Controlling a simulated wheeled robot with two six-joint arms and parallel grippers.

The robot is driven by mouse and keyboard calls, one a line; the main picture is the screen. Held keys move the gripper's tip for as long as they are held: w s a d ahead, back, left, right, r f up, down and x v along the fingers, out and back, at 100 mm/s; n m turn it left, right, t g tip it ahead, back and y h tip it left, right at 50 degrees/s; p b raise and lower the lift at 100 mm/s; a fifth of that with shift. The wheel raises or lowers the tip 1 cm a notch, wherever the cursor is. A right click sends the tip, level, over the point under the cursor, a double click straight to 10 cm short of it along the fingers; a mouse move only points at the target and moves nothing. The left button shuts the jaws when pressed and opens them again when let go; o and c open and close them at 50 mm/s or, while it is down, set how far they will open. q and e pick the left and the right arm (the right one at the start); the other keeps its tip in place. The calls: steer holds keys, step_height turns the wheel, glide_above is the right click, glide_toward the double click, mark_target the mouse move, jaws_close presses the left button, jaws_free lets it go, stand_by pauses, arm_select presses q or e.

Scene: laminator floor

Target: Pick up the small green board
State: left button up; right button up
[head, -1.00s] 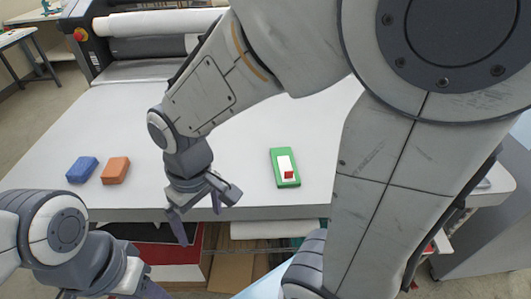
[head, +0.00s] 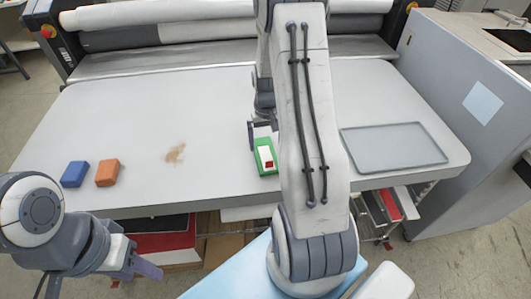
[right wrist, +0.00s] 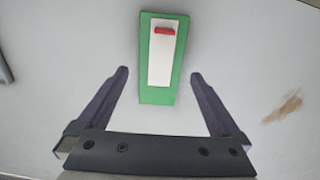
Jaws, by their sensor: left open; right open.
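The small green board (head: 264,146), with a white panel and a red mark on it, lies on the grey table (head: 205,120). In the right wrist view the board (right wrist: 171,88) lies just past and between the fingertips. My right gripper (right wrist: 161,74) is open and empty, above the table. In the head view my right arm covers most of this gripper and the board's right side may be partly hidden. My left gripper (head: 100,283) is open and empty, low at the left in front of the table's front edge.
A blue block (head: 75,173) and an orange block (head: 107,173) lie at the table's left. A brown stain (head: 175,153) marks the middle. A grey tray (head: 398,147) lies at the right. The laminator rollers (head: 160,37) stand at the back.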

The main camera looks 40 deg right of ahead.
mark_target(266, 154)
steer(key=f, duration=0.1)
steer(key=f+p, duration=0.1)
steer(key=f, duration=0.1)
steer(key=f+p, duration=0.1)
steer(key=f, duration=0.1)
steer(key=shift+w+d, duration=0.1)
steer(key=shift+w, duration=0.15)
steer(key=shift+f, duration=0.35)
steer(key=shift+c, duration=0.3)
steer(key=c, duration=1)
